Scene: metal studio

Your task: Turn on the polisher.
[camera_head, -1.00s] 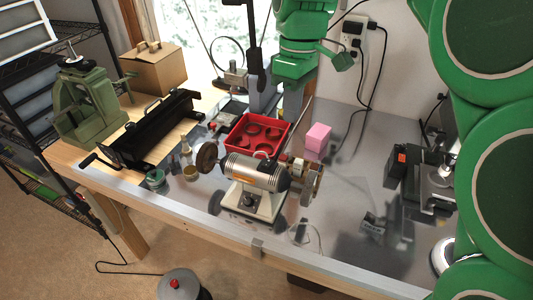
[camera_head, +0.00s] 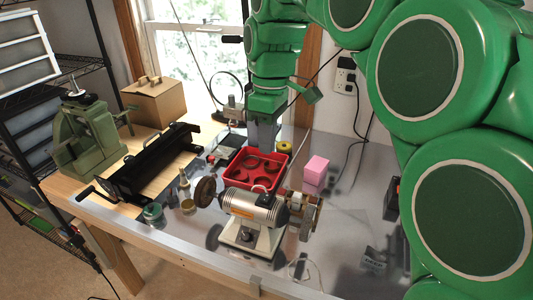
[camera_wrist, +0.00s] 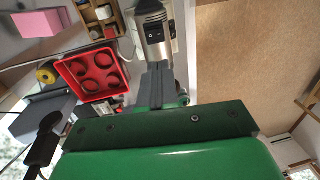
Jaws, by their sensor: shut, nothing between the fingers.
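The polisher (camera_head: 255,208) is a silver bench motor with an orange label and a wheel at each end, on a pale base on the metal bench. A dark knob (camera_head: 246,235) is on its front. My gripper (camera_head: 262,137) points down behind the red tray, beyond the polisher from the head camera. In the wrist view my gripper (camera_wrist: 157,68) is shut and empty, its fingers together. The polisher (camera_wrist: 152,14) shows just past the fingertips there, partly cut off by the top edge. I cannot tell whether the fingers touch it.
A red tray (camera_head: 232,177) with round recesses lies behind the polisher, and a pink block (camera_head: 315,170) to its right. Small bottles (camera_head: 184,184) stand left of it. A black machine (camera_head: 150,165), a green vise-like tool (camera_head: 82,135) and a cardboard box (camera_head: 153,103) are further left.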

